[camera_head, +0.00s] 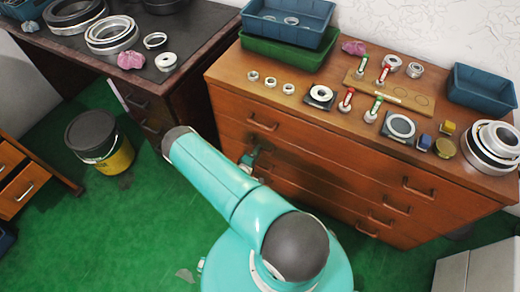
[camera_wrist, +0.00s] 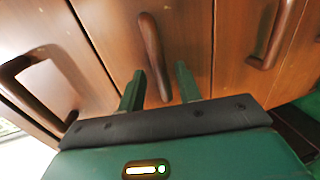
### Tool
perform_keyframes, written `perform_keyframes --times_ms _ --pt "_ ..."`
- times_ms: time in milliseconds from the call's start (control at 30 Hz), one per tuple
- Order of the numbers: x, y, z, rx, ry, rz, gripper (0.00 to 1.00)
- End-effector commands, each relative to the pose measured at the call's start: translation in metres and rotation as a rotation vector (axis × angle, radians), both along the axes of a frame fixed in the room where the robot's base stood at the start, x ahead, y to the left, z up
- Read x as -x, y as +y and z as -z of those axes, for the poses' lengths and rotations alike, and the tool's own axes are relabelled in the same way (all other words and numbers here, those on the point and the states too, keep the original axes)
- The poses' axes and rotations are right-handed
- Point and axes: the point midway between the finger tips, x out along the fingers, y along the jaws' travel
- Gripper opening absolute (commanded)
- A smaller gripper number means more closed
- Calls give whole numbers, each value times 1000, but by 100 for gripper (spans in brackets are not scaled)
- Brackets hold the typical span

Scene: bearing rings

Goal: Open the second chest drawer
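The wooden chest (camera_head: 225,75) stands at the right in the head view, and its drawers look shut. Its top drawer has handles at left and right. The second drawer's right handle (camera_head: 396,204) shows below the top one, while its left handle is hidden around my gripper (camera_head: 250,158). In the wrist view my gripper (camera_wrist: 160,70) has its two green fingers apart. A brown drawer handle (camera_wrist: 151,42) runs between and ahead of them, with a visible gap on each side. I cannot tell how deep it sits between the fingers.
Neighbouring handles show at left (camera_wrist: 35,75) and right (camera_wrist: 277,38) in the wrist view. Rings, trays and small parts cover the chest top. A dark desk (camera_head: 150,75) stands left of it, with a yellow-black bucket (camera_head: 118,160) on the green floor (camera_head: 110,230).

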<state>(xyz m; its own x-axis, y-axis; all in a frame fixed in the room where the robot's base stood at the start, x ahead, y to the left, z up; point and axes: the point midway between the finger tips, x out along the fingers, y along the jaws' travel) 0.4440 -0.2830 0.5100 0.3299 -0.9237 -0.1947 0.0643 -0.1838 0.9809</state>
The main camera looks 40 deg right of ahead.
Motion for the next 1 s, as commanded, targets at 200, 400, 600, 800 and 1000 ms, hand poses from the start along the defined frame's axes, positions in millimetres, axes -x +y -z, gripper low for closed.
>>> perform_keyframes --times_ms 200,400,600,800,1000 --pt "-8 -25 6 0 0 1 34" --pt "-10 -29 6 -1 1 -1 34" --pt "-10 -29 6 -1 1 0 22" --pt "-10 -29 6 -1 1 0 0" --pt "-9 -26 6 -1 1 0 0"
